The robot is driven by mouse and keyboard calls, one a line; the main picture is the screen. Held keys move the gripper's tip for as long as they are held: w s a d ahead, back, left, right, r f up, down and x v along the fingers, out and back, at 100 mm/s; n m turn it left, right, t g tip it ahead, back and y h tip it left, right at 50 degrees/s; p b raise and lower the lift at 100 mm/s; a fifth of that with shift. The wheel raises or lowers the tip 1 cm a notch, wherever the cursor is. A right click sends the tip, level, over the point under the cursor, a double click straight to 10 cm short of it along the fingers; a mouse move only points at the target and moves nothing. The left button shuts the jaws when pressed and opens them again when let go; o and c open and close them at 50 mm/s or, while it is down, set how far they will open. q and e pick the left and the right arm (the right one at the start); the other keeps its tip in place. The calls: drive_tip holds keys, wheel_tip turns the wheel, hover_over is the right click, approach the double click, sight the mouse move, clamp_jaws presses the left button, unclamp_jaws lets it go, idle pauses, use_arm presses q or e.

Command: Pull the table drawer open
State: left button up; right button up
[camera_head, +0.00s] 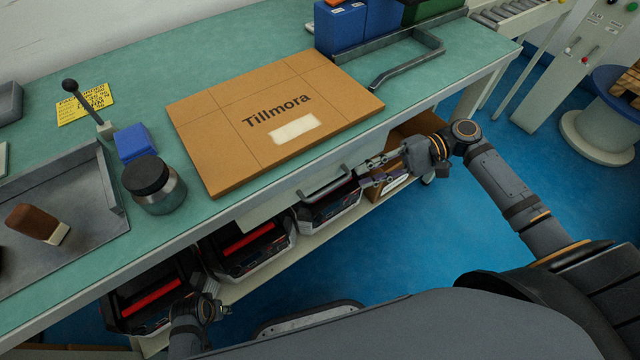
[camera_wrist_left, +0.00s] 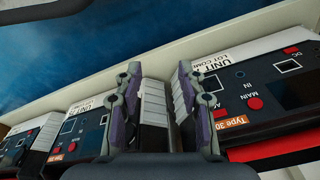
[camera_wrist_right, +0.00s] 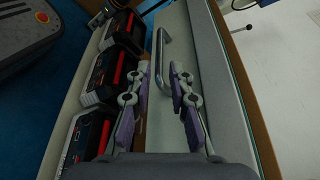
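The table drawer (camera_head: 268,212) is a pale front under the table edge and looks shut. Its grey bar handle (camera_head: 326,184) shows in the head view and also in the right wrist view (camera_wrist_right: 158,58). My right gripper (camera_head: 362,172) is open, just right of the handle. In the right wrist view, the handle lies ahead of the gap between the parted fingers (camera_wrist_right: 159,70); whether they touch it I cannot tell. My left gripper (camera_head: 218,302) is low at the left, by the shelf units. It is open and empty in the left wrist view (camera_wrist_left: 157,72).
A cardboard piece marked Tillmora (camera_head: 215,135) lies on the green table (camera_head: 215,65) above the drawer. A jar (camera_head: 160,192) and blue block (camera_head: 133,143) stand left. Several black units with red handles (camera_head: 245,247) fill the lower shelf. Blue floor (camera_head: 420,245) is clear in front.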

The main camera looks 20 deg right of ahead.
sight(333, 188)
drive_tip(key=b+x, duration=0.2)
drive_tip(key=x, duration=0.7)
drive_tip(key=shift+f, duration=0.1)
drive_tip(key=shift+a+f, duration=0.1)
drive_tip(key=shift+a, duration=0.55)
use_arm(q)
wheel_tip(333, 188, up, 7)
drive_tip(key=d, duration=0.1)
drive_tip(key=shift+w+d, duration=0.35)
drive_tip(key=shift+w, duration=0.05)
use_arm(e)
clamp_jaws()
